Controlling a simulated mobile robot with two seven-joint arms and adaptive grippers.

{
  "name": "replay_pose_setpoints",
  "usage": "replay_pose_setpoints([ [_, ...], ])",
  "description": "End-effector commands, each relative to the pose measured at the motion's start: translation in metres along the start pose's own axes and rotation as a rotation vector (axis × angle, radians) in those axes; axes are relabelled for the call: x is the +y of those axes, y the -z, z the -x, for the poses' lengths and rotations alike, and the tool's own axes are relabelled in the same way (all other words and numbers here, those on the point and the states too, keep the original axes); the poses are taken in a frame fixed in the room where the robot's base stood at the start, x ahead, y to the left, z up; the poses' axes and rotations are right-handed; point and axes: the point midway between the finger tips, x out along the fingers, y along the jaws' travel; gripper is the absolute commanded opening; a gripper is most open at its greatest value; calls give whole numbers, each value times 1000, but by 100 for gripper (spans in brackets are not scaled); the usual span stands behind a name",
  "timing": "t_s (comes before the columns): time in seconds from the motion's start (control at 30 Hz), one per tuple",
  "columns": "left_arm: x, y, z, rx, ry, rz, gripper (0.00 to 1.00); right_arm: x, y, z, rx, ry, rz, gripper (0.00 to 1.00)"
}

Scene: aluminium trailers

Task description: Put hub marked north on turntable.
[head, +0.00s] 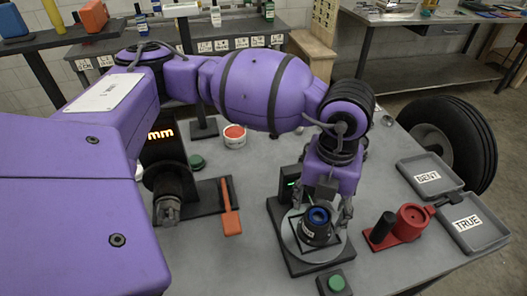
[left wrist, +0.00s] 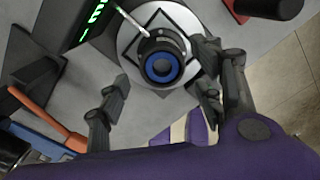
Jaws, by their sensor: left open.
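A dark hub (head: 318,222) with a blue ring around its bore sits on the pale round turntable (head: 335,252), near its middle. In the left wrist view the hub (left wrist: 162,66) shows from above on the turntable (left wrist: 128,42); I cannot read a north mark on it. My left gripper (head: 323,204) is low over the turntable, its fingers open on either side of the hub. In the left wrist view the left-hand finger is clear of the hub and the other is close to it; contact cannot be told. My right gripper is out of view.
A green-digit readout (head: 291,183) stands behind the turntable, with a green button (head: 337,283) in front. A red fixture (head: 410,220) and trays labelled BENT (head: 430,177) and TRUE (head: 470,224) are to the right. An orange-handled lever (head: 231,210) lies left.

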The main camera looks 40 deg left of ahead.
Motion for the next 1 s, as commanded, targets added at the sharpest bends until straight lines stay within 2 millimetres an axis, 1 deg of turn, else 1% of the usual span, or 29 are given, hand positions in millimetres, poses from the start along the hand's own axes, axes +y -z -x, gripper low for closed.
replay_pose_setpoints([
  [0.03, -1, -2, 15, -9, 4, -2, 61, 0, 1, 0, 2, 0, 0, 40],
  [0.2, -1, -1, 49, -7, 4, -2, 61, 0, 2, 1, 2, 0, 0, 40],
  [0.3, -1, -1, 64, -5, 2, -1, 61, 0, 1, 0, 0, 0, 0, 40],
  [0.4, -1, -1, 73, -4, 1, -1, 61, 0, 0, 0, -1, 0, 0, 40],
  [0.57, 0, -1, 78, -2, 0, -1, 61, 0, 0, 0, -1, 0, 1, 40],
  [1.0, -1, 0, 77, -1, 0, -1, 61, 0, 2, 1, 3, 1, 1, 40],
])
